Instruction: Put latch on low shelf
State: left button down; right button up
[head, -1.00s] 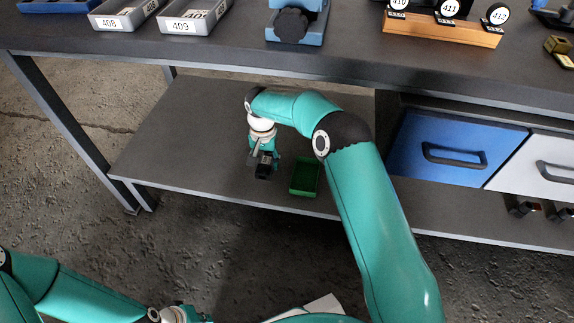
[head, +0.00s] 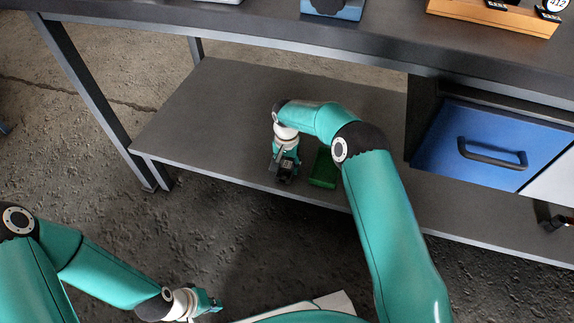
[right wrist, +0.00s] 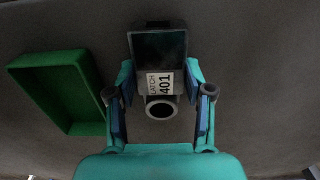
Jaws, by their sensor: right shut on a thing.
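The latch (right wrist: 158,60) is a dark block with a white label reading "LATCH 401" and a grey ring at its near end. My right gripper (head: 286,163) is over the front part of the low shelf (head: 215,120), left of a green tray. In the right wrist view my right gripper (right wrist: 160,86) has its fingers on both sides of the latch and is shut on it. The latch is close to the shelf surface; I cannot tell whether it touches. My left gripper (head: 205,304) is low in the head view, away from the shelf, too small to read.
The green tray (head: 323,167) stands on the shelf just right of my right gripper; it also shows in the right wrist view (right wrist: 62,92). A blue drawer (head: 475,145) is further right. The tabletop (head: 370,40) overhangs the shelf. The shelf's left part is clear.

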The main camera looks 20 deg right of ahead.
aim_at(287, 167)
jog(key=o, duration=1.4)
notch_tip(287, 167, up, 8)
jog(key=p, duration=0.3)
jog(key=shift+f, duration=0.15)
jog(key=shift+s+f, duration=0.1)
